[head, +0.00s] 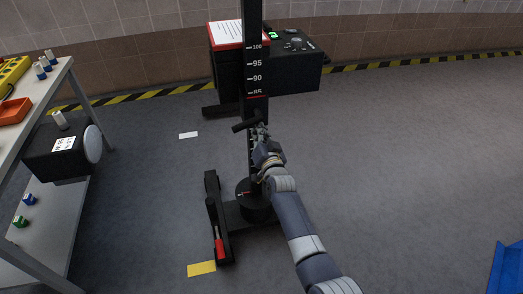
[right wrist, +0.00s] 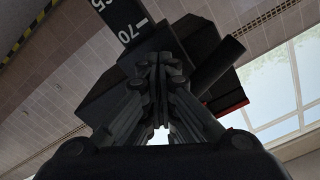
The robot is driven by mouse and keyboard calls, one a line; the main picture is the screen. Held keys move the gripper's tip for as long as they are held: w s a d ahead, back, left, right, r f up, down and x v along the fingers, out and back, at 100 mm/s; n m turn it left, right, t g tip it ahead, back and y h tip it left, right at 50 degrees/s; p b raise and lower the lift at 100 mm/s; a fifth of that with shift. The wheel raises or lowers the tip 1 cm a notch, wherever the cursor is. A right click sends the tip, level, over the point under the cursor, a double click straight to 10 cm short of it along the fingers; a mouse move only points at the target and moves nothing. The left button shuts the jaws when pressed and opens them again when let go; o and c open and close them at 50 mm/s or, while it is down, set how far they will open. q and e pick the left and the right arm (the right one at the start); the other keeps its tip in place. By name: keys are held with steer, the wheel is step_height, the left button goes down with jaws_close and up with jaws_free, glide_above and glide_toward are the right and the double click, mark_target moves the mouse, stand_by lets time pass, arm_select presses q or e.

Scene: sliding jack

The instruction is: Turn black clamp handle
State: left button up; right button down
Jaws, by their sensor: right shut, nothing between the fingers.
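The black clamp handle (head: 245,125) is a short dark bar on the front of the tall black post (head: 252,70), which carries a white number scale. My right gripper (head: 261,136) is close below and to the right of the handle in the head view, shut and empty. In the right wrist view, the shut fingers (right wrist: 160,62) point up towards a dark block, with a dark cylinder (right wrist: 217,67), likely the handle, just to their right. I cannot tell whether the fingers touch it. My left gripper is out of view.
The post stands on a black wheeled base (head: 235,215). A black unit with a control panel (head: 293,45) is behind it. A shelf table (head: 50,90) with small parts and an orange tray (head: 14,111) stands left. A blue object (head: 507,270) is at lower right.

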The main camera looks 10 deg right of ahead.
arm_select(q)
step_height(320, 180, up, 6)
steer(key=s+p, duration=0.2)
steer(key=p, duration=0.4)
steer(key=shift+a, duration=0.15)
arm_select(e)
steer(key=s, duration=0.8)
steer(key=shift+d, duration=0.15)
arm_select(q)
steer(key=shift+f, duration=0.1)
arm_select(e)
steer(key=shift+r, duration=0.1)
